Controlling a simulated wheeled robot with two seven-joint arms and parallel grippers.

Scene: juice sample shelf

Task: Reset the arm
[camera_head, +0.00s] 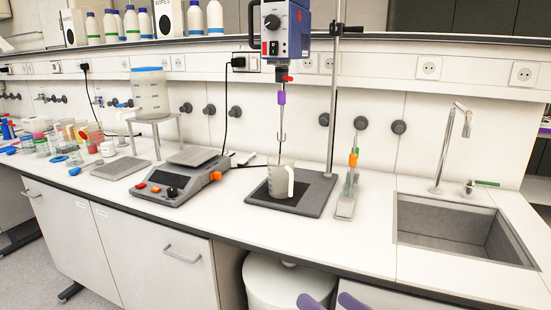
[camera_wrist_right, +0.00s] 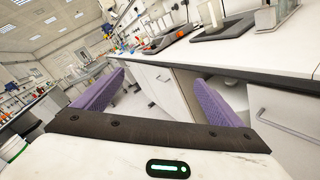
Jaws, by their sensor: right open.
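My right gripper (camera_head: 330,302) shows only as two purple fingertips at the bottom edge of the head view. It is low in front of the bench, below the counter edge. In the right wrist view, the same gripper (camera_wrist_right: 158,80) has its two purple fingers spread wide with nothing between them. It points along the bench front, near the cabinets. My left gripper is not in view.
A white counter (camera_head: 366,236) runs across, with a stirrer (camera_head: 285,30) over a beaker (camera_head: 281,182), a scale (camera_head: 172,187) and a sink (camera_head: 460,225). A white bin (camera_head: 280,285) stands under the counter. Floor in front of the left cabinets is clear.

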